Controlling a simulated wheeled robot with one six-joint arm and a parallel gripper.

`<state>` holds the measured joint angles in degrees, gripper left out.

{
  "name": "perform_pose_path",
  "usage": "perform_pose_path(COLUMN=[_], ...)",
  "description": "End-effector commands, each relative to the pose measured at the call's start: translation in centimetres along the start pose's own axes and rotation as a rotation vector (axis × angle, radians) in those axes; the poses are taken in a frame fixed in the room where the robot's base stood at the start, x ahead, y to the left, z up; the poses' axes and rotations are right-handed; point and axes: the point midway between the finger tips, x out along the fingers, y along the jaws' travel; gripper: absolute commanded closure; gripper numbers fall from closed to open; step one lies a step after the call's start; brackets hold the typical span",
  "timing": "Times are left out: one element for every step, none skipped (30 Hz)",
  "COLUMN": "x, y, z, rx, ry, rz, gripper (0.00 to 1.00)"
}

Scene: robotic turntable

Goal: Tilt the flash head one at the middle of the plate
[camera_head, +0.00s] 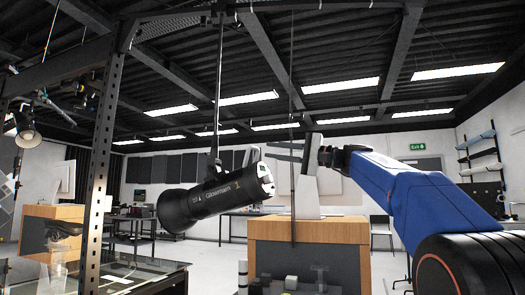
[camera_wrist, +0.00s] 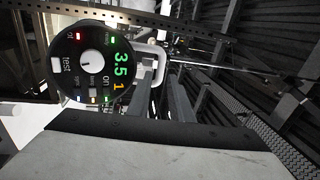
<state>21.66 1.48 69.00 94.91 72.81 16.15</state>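The flash head one (camera_head: 212,203) is a black cylinder marked "Glowman" and 1. It hangs tilted from a dark vertical rod (camera_head: 219,90), its wide front end low at left and its back end higher at right. In the wrist view its round back panel (camera_wrist: 90,62) shows a knob, lights and the digits 3.5 and 1. A pale loop-shaped part (camera_wrist: 155,62) is beside the panel. My gripper (camera_head: 275,150) is right of and above the back end, its two fingers apart with nothing between them. The fingers also show in the wrist view (camera_wrist: 183,100).
A wooden cabinet with a grey front (camera_head: 310,240) stands behind, below my gripper. A perforated metal post (camera_head: 100,160) rises at left. A glass-like surface (camera_head: 150,278) is at lower left; I cannot tell if it is the plate. Another lamp (camera_head: 27,130) hangs at far left.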

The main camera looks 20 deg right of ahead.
Motion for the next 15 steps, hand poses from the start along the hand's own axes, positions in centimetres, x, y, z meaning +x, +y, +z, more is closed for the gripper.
perform_pose_path(x=[-1.0, -1.5, -2.3, -2.8, -3.3, -4.0, -4.5, -5.0, -5.7, -6.1, -6.6, -7.2, -7.5, -7.9, -8.4], y=[0.0, 0.0, 0.0, -0.1, -0.1, 0.0, 0.0, 0.0, 0.0, 0.0, 0.0, 0.0, 0.0, 0.0, 0.0], z=[-0.1, 0.0, 0.0, -0.1, 0.0, -0.1, -0.1, -0.1, -0.1, -0.1, -0.1, 0.0, 0.0, 0.0, 0.0], rx=[-0.001, -0.001, -0.002, -0.002, -0.001, -0.001, 0.0, 0.0, 0.0, -0.001, -0.001, -0.001, 0.0, 0.0, 0.0], ry=[0.005, 0.004, 0.004, 0.004, 0.004, 0.004, 0.004, 0.004, 0.004, 0.004, 0.003, 0.003, 0.003, 0.003, 0.002], rz=[0.0, 0.0, 0.001, 0.0, 0.0, 0.0, 0.0, 0.0, 0.001, 0.001, 0.001, 0.0, 0.0, 0.0, 0.0], gripper=[0.81, 0.81, 0.81, 0.81, 0.81, 0.81, 0.81, 0.81, 0.81, 0.81, 0.81, 0.81, 0.81, 0.81, 0.81])
